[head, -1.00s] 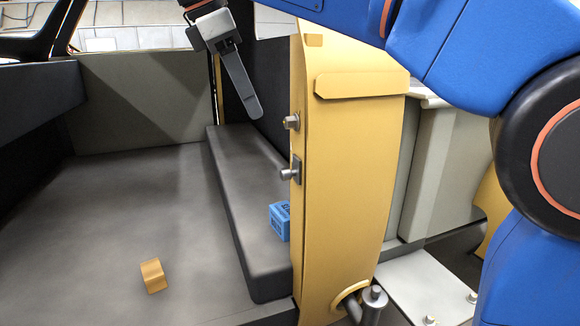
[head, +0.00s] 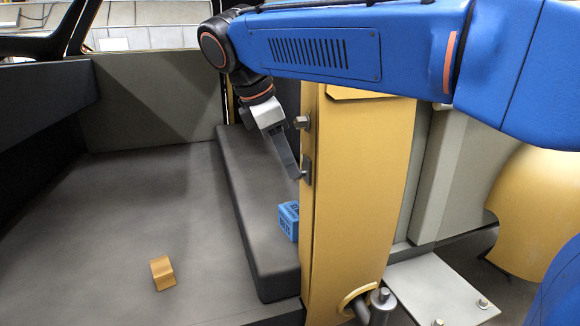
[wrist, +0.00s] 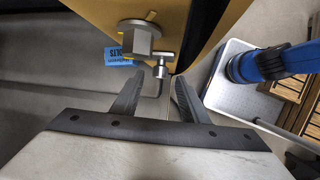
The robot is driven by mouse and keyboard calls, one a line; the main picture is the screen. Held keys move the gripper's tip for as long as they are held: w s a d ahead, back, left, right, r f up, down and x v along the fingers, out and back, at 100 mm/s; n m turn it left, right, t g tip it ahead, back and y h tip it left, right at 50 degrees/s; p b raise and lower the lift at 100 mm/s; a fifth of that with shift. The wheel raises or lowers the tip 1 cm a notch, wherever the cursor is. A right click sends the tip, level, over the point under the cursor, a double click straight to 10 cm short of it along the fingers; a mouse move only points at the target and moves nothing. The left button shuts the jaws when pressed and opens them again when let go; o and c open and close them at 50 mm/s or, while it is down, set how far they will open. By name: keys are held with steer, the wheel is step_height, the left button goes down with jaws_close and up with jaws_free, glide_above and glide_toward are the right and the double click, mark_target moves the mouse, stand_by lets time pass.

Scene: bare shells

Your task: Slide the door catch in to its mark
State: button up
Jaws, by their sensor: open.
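The yellow door (head: 350,210) stands upright, with a grey plate (head: 307,170) on its left edge. The catch is a small grey metal pin, which shows in the wrist view (wrist: 160,71); in the head view my gripper covers it. My gripper (head: 297,174) points down and slightly right, its fingertips at the plate. In the wrist view, my gripper (wrist: 155,85) is open, its dark fingers to either side of the pin. I cannot tell whether they touch it. I cannot make out the mark.
A hex-headed bolt (head: 301,122) sticks out above the plate, near my fingers; the wrist view shows it large (wrist: 139,38). A blue printed block (head: 289,220) lies on the dark sill beside the door. An orange block (head: 162,273) lies on the otherwise clear grey floor.

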steer(key=shift+x, duration=1.2)
steer(key=shift+c, duration=0.2)
jaws_close()
steer(key=shift+w+a, duration=0.2)
steer(key=shift+w, duration=0.5)
steer(key=shift+w+a, duration=0.2)
steer(key=shift+w, duration=0.55)
steer(key=shift+o, duration=0.2)
jaws_free()
steer(key=shift+w, duration=0.1)
steer(key=shift+r, duration=0.1)
steer(key=v, duration=1.7)
steer(key=shift+s, duration=0.25)
steer(key=shift+a, duration=0.1)
